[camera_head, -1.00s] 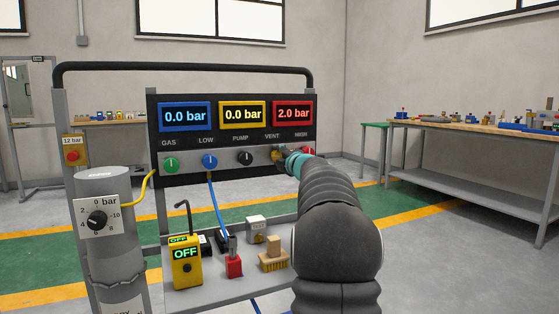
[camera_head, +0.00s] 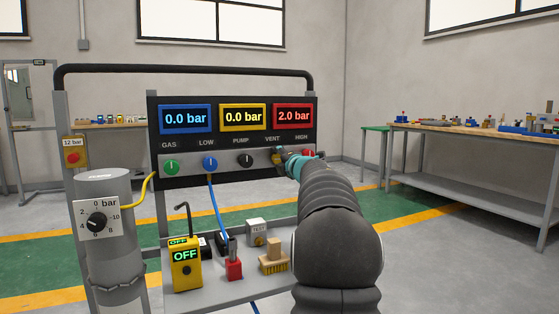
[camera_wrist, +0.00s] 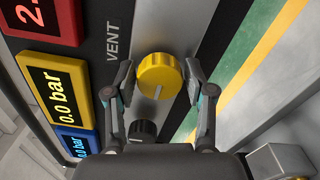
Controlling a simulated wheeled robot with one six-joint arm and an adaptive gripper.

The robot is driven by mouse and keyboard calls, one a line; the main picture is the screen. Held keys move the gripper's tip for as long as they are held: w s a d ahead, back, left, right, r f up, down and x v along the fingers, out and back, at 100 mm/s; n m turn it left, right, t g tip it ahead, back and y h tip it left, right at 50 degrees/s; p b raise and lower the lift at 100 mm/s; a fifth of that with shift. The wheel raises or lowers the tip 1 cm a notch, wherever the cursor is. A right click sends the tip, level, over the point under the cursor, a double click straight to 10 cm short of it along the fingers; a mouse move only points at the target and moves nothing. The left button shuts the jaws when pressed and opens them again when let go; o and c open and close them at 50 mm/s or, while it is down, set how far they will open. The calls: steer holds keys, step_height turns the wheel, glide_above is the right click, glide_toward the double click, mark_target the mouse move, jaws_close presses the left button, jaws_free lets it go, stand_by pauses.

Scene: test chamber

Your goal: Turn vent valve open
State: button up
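The yellow vent valve knob (camera_wrist: 158,72) sits beneath the VENT label (camera_wrist: 113,42) in the wrist view, which is turned on its side. A pale line marks its face. My gripper (camera_wrist: 157,80) is open, with one finger on either side of the knob. A gap shows at the left finger; the right finger is very near the knob, and I cannot tell whether it touches. In the head view my gripper (camera_head: 284,157) is at the panel (camera_head: 230,143) below VENT and mostly hides the knob.
A black pump knob (camera_head: 245,158) is left of my gripper and a red knob (camera_head: 308,154) is close on its right. The red display (camera_head: 293,116) reads 2.0 bar; the yellow display (camera_head: 242,117) and blue display (camera_head: 185,118) read 0.0 bar. A shelf with tools lies below.

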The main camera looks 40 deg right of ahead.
stand_by(0.3)
steer(key=v, duration=1.2)
stand_by(0.3)
